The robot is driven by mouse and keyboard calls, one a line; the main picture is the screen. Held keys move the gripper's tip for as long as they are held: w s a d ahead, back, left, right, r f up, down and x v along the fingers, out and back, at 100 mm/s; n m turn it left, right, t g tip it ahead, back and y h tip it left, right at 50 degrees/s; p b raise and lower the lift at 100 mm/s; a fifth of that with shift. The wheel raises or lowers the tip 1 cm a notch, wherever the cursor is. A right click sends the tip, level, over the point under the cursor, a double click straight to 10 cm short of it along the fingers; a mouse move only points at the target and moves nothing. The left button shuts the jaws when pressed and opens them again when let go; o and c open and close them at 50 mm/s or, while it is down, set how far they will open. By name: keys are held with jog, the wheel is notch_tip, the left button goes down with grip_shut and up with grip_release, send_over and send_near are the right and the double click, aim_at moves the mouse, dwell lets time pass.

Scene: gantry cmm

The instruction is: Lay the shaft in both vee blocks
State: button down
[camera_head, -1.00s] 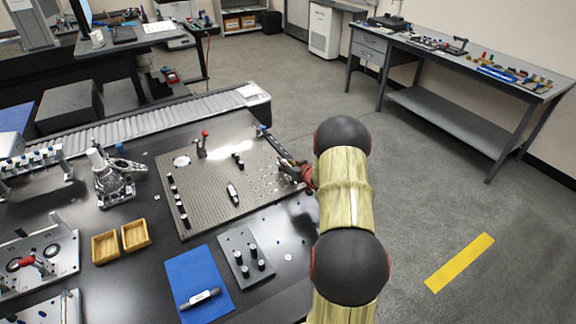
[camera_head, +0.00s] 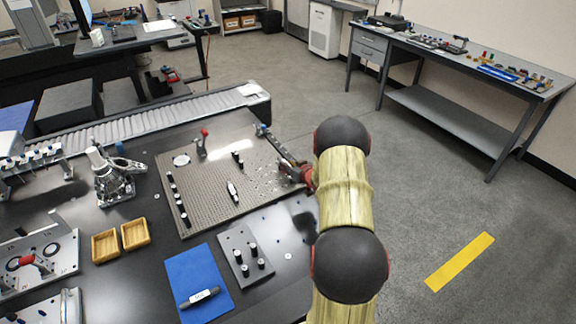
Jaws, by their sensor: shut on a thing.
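My gripper (camera_head: 291,168) is at the right edge of the perforated plate (camera_head: 205,205), low over it and partly hidden by my arm. It is shut on a slim dark bar (camera_head: 274,143), which looks like the shaft. The bar slants up and left from the jaws, with a blue patch by its far end. Whether it touches anything below is too small to tell. I cannot make out the vee blocks clearly; small pale and dark pieces lie on the plate just left of my gripper.
A short black piece with a white label (camera_head: 232,192) and several black pegs stand on the plate. A red-tipped clamp (camera_head: 202,143) is at its back edge. A small grey plate with pegs (camera_head: 232,239), two wooden trays (camera_head: 135,235) and a metal fixture (camera_head: 110,180) are nearby.

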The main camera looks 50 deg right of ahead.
jog(key=shift+f, duration=0.35)
dwell(0.3)
jog(key=c, duration=1.8)
grip_release()
jog(key=o, duration=0.3)
jog(key=shift+f, duration=0.1)
